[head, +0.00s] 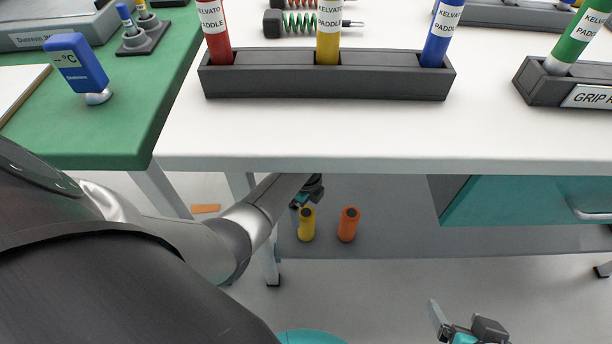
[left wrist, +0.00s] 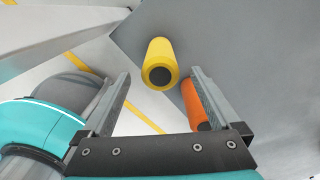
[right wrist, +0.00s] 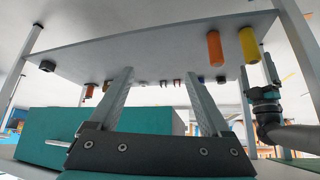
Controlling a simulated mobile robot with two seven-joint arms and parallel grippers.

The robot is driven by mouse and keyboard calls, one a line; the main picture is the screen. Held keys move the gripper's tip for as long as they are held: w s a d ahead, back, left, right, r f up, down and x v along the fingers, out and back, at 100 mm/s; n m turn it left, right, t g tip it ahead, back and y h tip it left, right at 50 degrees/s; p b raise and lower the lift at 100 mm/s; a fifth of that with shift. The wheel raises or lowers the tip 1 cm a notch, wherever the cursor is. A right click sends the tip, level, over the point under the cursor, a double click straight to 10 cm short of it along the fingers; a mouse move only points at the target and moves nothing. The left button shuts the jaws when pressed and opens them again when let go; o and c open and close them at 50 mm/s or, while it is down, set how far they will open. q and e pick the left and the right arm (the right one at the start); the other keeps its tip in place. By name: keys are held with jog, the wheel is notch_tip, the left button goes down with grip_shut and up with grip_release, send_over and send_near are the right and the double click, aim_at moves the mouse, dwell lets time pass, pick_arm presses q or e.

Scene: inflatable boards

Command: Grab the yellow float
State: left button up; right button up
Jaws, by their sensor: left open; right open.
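The yellow float (head: 306,225) is a short cylinder with a dark centre in its end, standing on the grey shelf under the white table. My left gripper (head: 303,194) reaches under the table edge, close by the float. In the left wrist view the yellow float (left wrist: 159,60) shows ahead, between the two open fingers (left wrist: 160,73), and nothing is held. My right gripper (head: 458,320) is open and empty, low at the front, away from the float. In the right wrist view, which looks upside down, the yellow float (right wrist: 249,46) hangs at upper right.
An orange float (head: 348,224) stands just right of the yellow one, and in the left wrist view it (left wrist: 195,104) is partly behind the right finger. The white tabletop (head: 330,135) is above. A teal drawer unit (head: 520,200) is to the right. Table legs flank the shelf (head: 400,238).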

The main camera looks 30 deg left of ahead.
aim_at(306, 213)
pick_arm(q)
jog(key=shift+f, duration=0.4)
jog(key=shift+f+b, duration=0.6)
jog(key=shift+f, duration=0.05)
jog(key=shift+f+b, duration=0.45)
jog(key=shift+f, duration=0.15)
jog(key=shift+f+b, duration=0.55)
jog(key=shift+f, duration=0.2)
jog(key=shift+f+b, duration=0.45)
jog(key=shift+f, duration=0.15)
pick_arm(e)
jog(key=w+a+r+t+y, duration=0.2)
jog(key=a+t+y, duration=0.2)
jog(key=a+t, duration=0.3)
jog(key=shift+w+a+r+t, duration=0.25)
jog(key=shift+w+a+t, duration=0.05)
pick_arm(q)
jog(key=c, duration=1.4)
jog(key=shift+r, duration=0.15)
pick_arm(e)
jog(key=shift+f, duration=0.1)
